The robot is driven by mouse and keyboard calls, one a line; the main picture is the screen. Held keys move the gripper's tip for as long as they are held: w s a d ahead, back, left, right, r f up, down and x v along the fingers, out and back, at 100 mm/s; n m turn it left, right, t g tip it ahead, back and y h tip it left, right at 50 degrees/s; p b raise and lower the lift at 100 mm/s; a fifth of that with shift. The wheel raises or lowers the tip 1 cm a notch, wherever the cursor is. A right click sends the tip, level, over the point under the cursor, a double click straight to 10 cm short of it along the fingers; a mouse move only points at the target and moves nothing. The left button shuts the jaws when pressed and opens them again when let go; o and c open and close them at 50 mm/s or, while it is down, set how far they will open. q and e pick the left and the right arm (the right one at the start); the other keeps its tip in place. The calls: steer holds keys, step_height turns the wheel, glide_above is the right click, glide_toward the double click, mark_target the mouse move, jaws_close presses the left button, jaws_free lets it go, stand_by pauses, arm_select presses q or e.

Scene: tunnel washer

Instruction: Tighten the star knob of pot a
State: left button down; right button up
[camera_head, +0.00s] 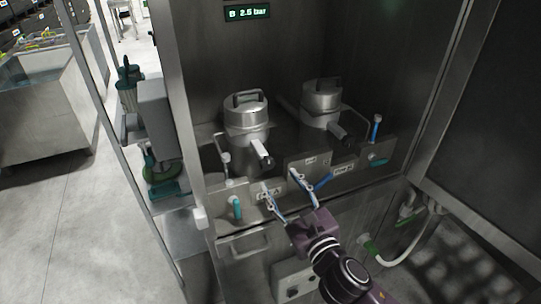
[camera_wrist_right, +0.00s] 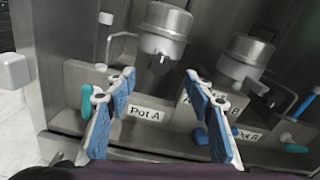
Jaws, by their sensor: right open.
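Pot A (camera_head: 246,121) is the left steel lidded pot in the washer bay; it also shows in the wrist view (camera_wrist_right: 165,35), above its "Pot A" label (camera_wrist_right: 145,114). A dark star knob (camera_head: 268,163) sits on a short stem at its front; the wrist view shows it (camera_wrist_right: 159,65) beyond and between my fingertips. My right gripper (camera_head: 281,180) is open and empty, in front of and below the knob, with its blue-padded fingers (camera_wrist_right: 159,77) either side of it in the picture. I see no contact. My left gripper is not in view.
Pot B (camera_head: 321,103) stands to the right with its own dark knob (camera_head: 338,131). A panel with teal handles (camera_head: 236,207) and a blue-topped upright lever (camera_head: 376,127) runs along the front. A frame post bounds the bay on the left. A display (camera_head: 247,13) reads "B 2.5 bar".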

mark_target(269, 165)
steer(key=shift+p+x, duration=0.85)
steer(key=shift+x, duration=2.8)
steer(key=shift+c, duration=0.5)
steer(key=c, duration=1.1)
